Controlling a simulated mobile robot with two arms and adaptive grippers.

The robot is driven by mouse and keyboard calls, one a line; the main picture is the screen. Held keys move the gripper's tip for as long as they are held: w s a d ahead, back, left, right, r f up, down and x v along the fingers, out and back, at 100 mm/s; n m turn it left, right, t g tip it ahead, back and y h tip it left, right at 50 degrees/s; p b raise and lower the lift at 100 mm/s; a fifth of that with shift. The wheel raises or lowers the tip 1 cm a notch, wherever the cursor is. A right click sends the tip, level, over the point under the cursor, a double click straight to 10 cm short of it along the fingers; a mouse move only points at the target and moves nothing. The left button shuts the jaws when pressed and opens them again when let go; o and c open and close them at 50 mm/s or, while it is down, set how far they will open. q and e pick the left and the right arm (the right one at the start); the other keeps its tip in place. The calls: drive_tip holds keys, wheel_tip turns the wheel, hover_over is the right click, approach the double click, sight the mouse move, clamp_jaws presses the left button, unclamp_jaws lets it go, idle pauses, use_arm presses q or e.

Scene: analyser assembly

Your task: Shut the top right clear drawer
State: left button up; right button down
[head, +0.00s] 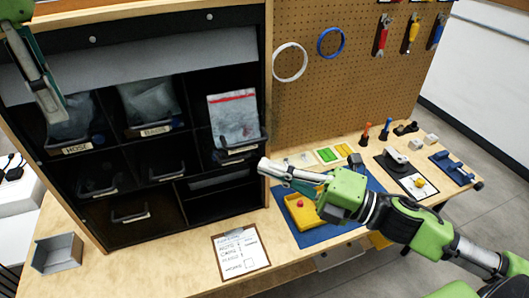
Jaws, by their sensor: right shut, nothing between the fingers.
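The top right clear drawer (238,150) is in the right column of the dark cabinet. It holds a clear bag with a red strip (232,112), and its front stands out a little from the cabinet. My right gripper (268,168) is shut and empty. It is just right of and below the drawer's front in the picture; I cannot tell whether they touch. My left gripper (50,98) hangs at the upper left in front of the cabinet, away from this drawer. Its finger opening is not clear.
Other clear drawers, such as the one labelled HOSE (77,148), fill the cabinet. A clipboard (240,252) lies in front. A blue mat (318,236) with a yellow tray (300,212) lies under my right arm. A grey bin (57,254) stands at the left.

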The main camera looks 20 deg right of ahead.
drive_tip(key=shift+w+r, duration=0.2)
drive_tip(key=shift+w, duration=0.8)
drive_tip(key=shift+w+r, duration=0.15)
drive_tip(key=shift+w, duration=0.85)
drive_tip(key=w, duration=1.4)
drive_tip(key=shift+w, duration=0.3)
drive_tip(key=shift+s+r, duration=0.1)
drive_tip(key=shift+d, duration=0.1)
